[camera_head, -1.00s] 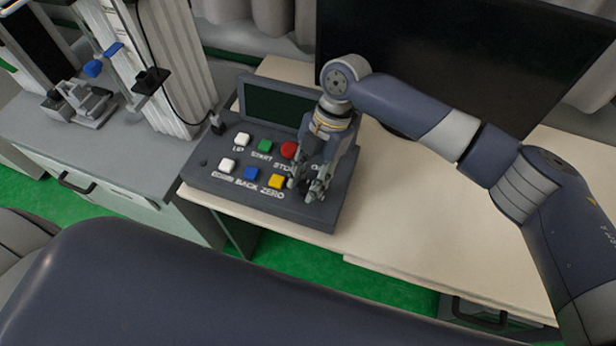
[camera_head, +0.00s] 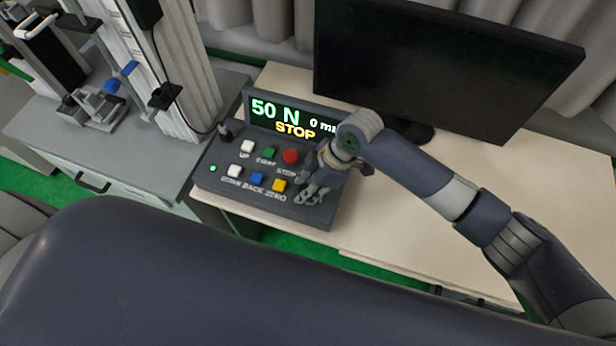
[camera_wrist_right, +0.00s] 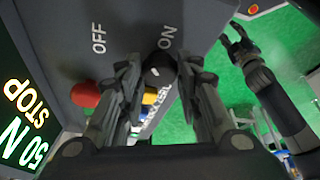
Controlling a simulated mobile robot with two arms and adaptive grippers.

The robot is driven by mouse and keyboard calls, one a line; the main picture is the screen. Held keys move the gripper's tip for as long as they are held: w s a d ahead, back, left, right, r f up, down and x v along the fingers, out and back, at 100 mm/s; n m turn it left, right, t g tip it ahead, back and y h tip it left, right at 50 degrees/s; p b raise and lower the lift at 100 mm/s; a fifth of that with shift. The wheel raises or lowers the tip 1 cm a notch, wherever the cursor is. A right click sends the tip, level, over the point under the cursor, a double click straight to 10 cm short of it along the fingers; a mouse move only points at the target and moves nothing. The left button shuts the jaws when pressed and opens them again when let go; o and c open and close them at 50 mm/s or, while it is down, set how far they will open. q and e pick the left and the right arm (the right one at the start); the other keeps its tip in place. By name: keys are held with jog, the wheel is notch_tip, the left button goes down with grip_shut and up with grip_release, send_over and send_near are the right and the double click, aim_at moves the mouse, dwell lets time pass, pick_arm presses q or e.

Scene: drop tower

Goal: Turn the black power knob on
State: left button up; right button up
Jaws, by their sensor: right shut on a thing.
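The black power knob (camera_wrist_right: 158,72) sits on the grey control panel (camera_wrist_right: 75,40), between my right gripper's fingers (camera_wrist_right: 158,78) in the right wrist view. The right gripper is shut on it. OFF and ON labels are printed beside the knob; which one it points to is hard to tell. In the head view my right gripper (camera_head: 311,194) is at the panel's right end and hides the knob. The panel's display (camera_head: 290,117) is lit and reads 50 N and STOP. My left gripper (camera_wrist_right: 235,40) shows in the wrist view, away from the panel, with fingers apart.
The red button (camera_head: 290,156), yellow button (camera_head: 279,185) and other buttons are left of my right gripper. A small green light (camera_head: 213,168) glows on the panel. A dark monitor (camera_head: 440,70) stands behind. A test machine (camera_head: 165,70) stands left. The desk (camera_head: 400,240) is clear on the right.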

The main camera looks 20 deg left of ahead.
jog(key=m+p, duration=0.1)
jog(key=p, duration=0.1)
jog(key=m+t+p, duration=0.1)
jog(key=m+p, duration=0.1)
jog(key=m+t+p, duration=0.1)
jog(key=m+p, duration=0.1)
jog(key=shift+s+r, duration=0.25)
jog(key=shift+f+m+t+p, duration=0.2)
jog(key=shift+m+t+p, duration=0.4)
jog(key=shift+m+p, duration=1.1)
jog(key=o, duration=1)
jog(key=v, duration=1.2)
jog(key=shift+a, duration=0.2)
jog(key=shift+s, duration=0.1)
